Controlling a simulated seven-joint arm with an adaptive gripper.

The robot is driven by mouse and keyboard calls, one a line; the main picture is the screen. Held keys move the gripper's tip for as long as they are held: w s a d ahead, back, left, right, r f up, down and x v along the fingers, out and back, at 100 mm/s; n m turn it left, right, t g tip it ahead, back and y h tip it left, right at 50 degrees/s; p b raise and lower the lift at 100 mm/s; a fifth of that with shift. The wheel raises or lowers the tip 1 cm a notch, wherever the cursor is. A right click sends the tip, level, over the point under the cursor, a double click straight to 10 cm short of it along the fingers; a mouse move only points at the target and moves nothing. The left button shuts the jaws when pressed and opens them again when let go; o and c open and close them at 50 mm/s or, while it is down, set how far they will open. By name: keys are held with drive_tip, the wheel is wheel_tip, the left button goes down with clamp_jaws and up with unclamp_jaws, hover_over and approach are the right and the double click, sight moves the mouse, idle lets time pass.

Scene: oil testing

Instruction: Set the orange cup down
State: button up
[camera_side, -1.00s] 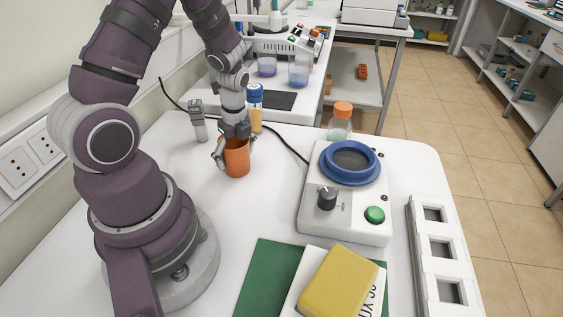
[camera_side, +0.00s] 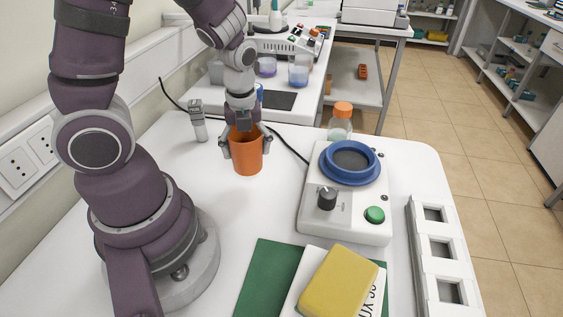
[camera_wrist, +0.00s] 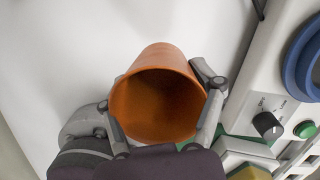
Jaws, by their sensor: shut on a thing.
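The orange cup (camera_side: 248,157) is upright in the side view, over the white table left of the blue-ringed device. My gripper (camera_side: 246,146) is shut on it, with one finger on each side of its wall. In the wrist view the orange cup (camera_wrist: 156,98) shows its open mouth, and its inside looks empty. My gripper (camera_wrist: 166,112) has its fingers along both sides of the cup there. I cannot tell whether the cup's base touches the table.
A white device with a blue ring (camera_side: 351,163), black knob and green button stands to the right. A clear jar with an orange lid (camera_side: 341,122) stands behind it. A small grey tool (camera_side: 197,121) is at the left. The table in front of the cup (camera_side: 240,210) is clear.

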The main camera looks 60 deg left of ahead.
drive_tip(key=w+a, duration=0.1)
drive_tip(key=w, duration=0.3)
drive_tip(key=w+a+f, duration=0.1)
drive_tip(key=w+a, duration=0.1)
drive_tip(key=w, duration=0.3)
drive_tip(key=w+a, duration=0.2)
drive_tip(key=w, duration=0.2)
drive_tip(key=shift+w+a+f, duration=0.25)
drive_tip(key=shift+w+f, duration=0.05)
drive_tip(key=shift+w, duration=0.1)
wheel_tip(320, 180, down, 4)
drive_tip(key=shift+w+r, duration=0.15)
drive_tip(key=shift+r, duration=0.1)
drive_tip(key=o, duration=1.2)
drive_tip(key=shift+o, duration=0.2)
